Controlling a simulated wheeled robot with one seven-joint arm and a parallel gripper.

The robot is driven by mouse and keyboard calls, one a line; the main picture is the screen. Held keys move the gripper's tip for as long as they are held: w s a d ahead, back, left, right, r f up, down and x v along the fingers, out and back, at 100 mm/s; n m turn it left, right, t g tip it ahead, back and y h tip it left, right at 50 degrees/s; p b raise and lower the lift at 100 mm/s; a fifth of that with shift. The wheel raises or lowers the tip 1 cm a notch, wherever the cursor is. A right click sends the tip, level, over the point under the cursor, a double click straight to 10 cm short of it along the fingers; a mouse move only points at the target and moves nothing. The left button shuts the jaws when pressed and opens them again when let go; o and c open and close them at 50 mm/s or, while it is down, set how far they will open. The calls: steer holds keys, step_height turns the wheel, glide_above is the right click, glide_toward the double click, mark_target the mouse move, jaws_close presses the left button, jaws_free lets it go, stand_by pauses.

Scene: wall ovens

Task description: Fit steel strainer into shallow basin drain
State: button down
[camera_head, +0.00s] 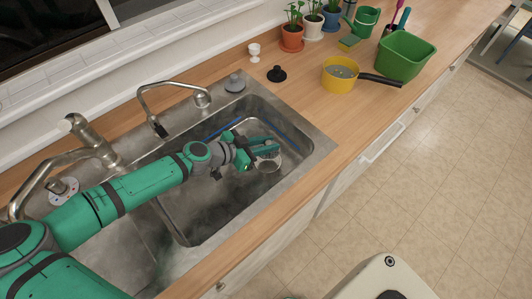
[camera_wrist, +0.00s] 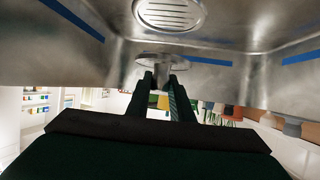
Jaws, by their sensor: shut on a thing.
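My gripper (camera_head: 274,146) is low inside the right-hand basin (camera_head: 205,222). In the wrist view its fingers (camera_wrist: 162,82) are shut on a small shiny round steel strainer (camera_wrist: 162,62), held by its underside as that picture shows it. A round metal piece (camera_head: 268,164) also shows at the fingertips in the head view; I take it to be the strainer. A slotted round metal plate (camera_wrist: 169,14) lies in the basin surface beyond the strainer in the wrist view, with a gap between them. I cannot tell for certain whether this plate is the drain.
Steel basin walls with blue stripes (camera_head: 222,128) surround my gripper. A faucet (camera_head: 160,100) arches at the back rim.

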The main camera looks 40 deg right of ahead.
steer(key=shift+f, duration=2.95)
steer(key=c, duration=1.6)
jaws_free()
steer(key=shift+f, duration=0.15)
steer(key=shift+o, duration=0.2)
steer(key=shift+a+r, duration=0.15)
steer(key=shift+r, duration=0.15)
steer(key=v, duration=1.1)
steer(key=shift+a+r, duration=0.1)
steer(key=shift+a, duration=0.15)
